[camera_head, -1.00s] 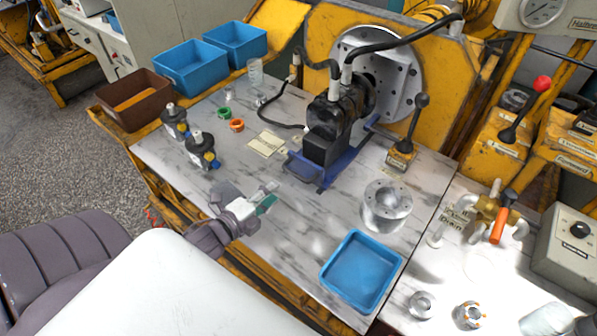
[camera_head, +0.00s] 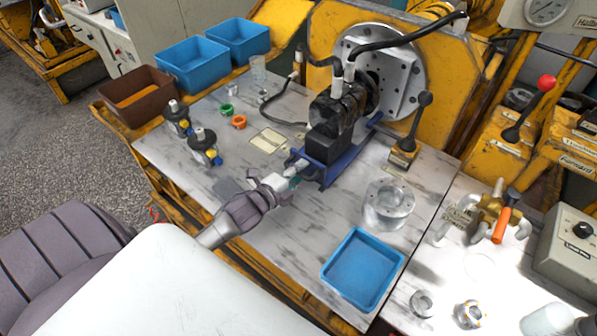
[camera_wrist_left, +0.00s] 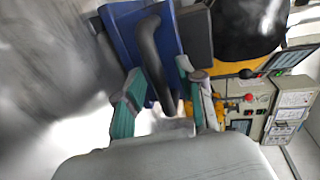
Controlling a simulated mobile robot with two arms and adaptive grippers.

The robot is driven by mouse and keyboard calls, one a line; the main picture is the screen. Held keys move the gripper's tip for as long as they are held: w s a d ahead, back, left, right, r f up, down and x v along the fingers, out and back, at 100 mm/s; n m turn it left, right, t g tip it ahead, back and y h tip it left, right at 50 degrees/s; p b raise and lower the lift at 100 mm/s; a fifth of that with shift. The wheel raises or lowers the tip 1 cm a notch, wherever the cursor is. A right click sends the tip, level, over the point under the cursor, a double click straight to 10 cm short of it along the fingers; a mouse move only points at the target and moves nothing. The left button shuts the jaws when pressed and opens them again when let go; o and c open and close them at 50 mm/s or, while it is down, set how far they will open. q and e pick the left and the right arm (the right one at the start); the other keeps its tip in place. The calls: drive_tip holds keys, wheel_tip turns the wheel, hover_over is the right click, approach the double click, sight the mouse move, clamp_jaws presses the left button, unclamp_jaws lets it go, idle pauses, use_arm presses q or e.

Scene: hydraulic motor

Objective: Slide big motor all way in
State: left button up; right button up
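The big black motor (camera_head: 325,118) sits upright on a blue sled (camera_head: 345,160) in front of a round grey flange plate (camera_head: 404,72). Its far end is close to the plate; how deep it sits is hidden. My left gripper (camera_head: 291,172) is at the sled's near side, by its handle. In the left wrist view the gripper's teal-padded fingers (camera_wrist_left: 160,88) are apart, with the dark handle (camera_wrist_left: 147,50) between them and the blue sled (camera_wrist_left: 122,35) beyond. I see no firm grip on the handle. My right gripper is not in view.
Black hoses (camera_head: 405,38) run from the motor. A lever (camera_head: 412,130) stands right of the sled. Two small pumps (camera_head: 203,148) stand left. The table between pumps and tray is mostly clear.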

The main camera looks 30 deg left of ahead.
sight(316, 154)
use_arm(q)
clamp_jaws()
drive_tip(key=x, duration=0.2)
drive_tip(key=r+b+x, duration=0.1)
drive_tip(key=x, duration=0.5)
drive_tip(key=shift+w+r+b, duration=0.25)
drive_tip(key=shift+w+b, duration=0.1)
drive_tip(key=shift+w, duration=0.05)
drive_tip(key=shift+r, duration=0.2)
